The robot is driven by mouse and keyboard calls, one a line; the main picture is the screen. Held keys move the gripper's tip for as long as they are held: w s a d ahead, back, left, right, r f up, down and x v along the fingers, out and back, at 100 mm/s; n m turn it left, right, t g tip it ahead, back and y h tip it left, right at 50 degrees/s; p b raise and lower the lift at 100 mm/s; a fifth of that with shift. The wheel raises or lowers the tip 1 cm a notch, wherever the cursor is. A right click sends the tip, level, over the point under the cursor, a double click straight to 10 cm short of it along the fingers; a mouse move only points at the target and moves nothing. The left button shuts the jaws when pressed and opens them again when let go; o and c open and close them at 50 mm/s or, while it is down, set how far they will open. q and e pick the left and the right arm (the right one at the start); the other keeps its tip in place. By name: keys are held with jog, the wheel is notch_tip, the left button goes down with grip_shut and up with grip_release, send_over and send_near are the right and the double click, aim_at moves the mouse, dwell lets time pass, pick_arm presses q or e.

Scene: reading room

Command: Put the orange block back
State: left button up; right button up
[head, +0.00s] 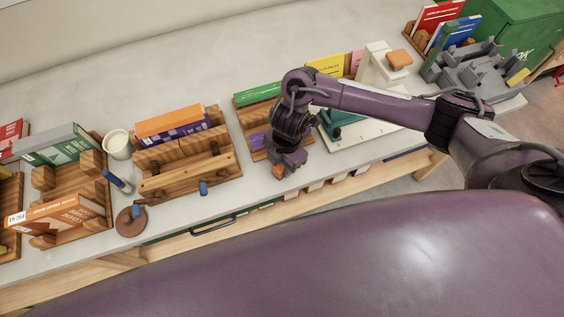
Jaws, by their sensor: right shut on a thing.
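My right gripper (289,160) points down near the front edge of the counter and is shut on a small orange block (279,171). Only a little of the block shows below the jaws. The gripper is just in front of a wooden book rack (250,117) that holds a green book. I cannot tell whether the block touches the counter. My left gripper is not in view.
Left of the gripper, a wooden rack (222,165) holds an orange and a purple book. A white cup (117,144) and a round brown stand (130,220) are farther left. A white device with an orange-brown pad (400,58) stands behind my right arm. The counter's back strip is clear.

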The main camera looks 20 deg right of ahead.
jog(key=shift+f, duration=0.2)
jog(key=o, duration=0.9)
jog(key=shift+r, duration=0.15)
jog(key=r+p, duration=0.1)
jog(key=r, duration=0.3)
jog(key=d+r, duration=0.1)
jog(key=r, duration=0.3)
jog(key=r+p, duration=0.1)
jog(key=r, duration=0.3)
jog(key=shift+w+d+p, duration=0.2)
jog(key=shift+w+p, duration=0.1)
